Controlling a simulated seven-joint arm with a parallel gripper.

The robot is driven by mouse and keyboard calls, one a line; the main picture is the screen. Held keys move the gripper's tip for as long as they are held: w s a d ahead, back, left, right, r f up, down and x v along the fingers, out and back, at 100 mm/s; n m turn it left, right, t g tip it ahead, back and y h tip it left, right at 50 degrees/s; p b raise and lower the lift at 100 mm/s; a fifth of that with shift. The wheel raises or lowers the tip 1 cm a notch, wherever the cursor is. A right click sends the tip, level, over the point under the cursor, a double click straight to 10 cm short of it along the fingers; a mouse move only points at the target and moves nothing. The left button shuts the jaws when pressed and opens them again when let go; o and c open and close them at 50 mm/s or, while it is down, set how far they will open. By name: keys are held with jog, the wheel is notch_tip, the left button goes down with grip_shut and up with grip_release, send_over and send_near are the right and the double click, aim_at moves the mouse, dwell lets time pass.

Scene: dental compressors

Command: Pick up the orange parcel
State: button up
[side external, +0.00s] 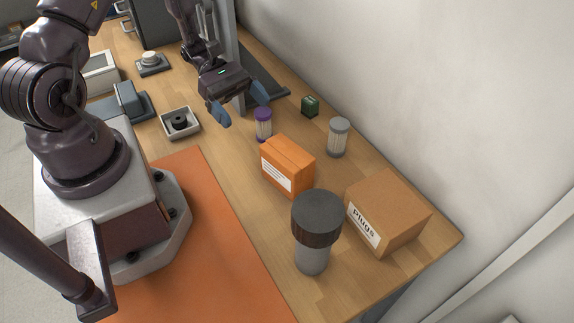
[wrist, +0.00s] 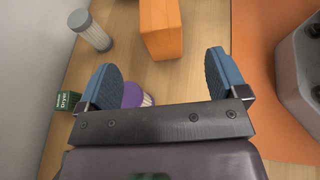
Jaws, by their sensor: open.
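The orange parcel (side external: 287,165) is a box with a white label on its side, standing on the wooden table in the middle of the side external view. In the wrist view the orange parcel (wrist: 160,28) is at the top, cut by the frame edge, beyond my fingertips. My gripper (side external: 241,107) is open, with blue finger pads, above the table and up-left of the parcel in the side external view. In the wrist view my gripper (wrist: 162,78) has nothing between its fingers. A purple-capped filter (wrist: 137,95) shows partly below it, the rest hidden by the gripper.
The purple-capped filter (side external: 263,125) stands close to the parcel. A grey-capped filter (side external: 338,137), a green box (side external: 310,106), a "plugs" carton (side external: 388,211) and a large grey-capped cylinder (side external: 315,235) stand around it. A tray (side external: 191,132) holds a black part. An orange mat (side external: 215,235) lies nearby.

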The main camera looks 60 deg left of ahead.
aim_at(279, 145)
jog(key=x, duration=0.6)
jog(key=shift+d, duration=0.25)
jog(key=shift+r+x, duration=0.2)
jog(key=shift+x, duration=1.15)
jog(key=shift+r+x, duration=0.2)
jog(key=shift+x, duration=1.2)
jog(key=shift+w+d, duration=0.1)
jog(key=c, duration=1.1)
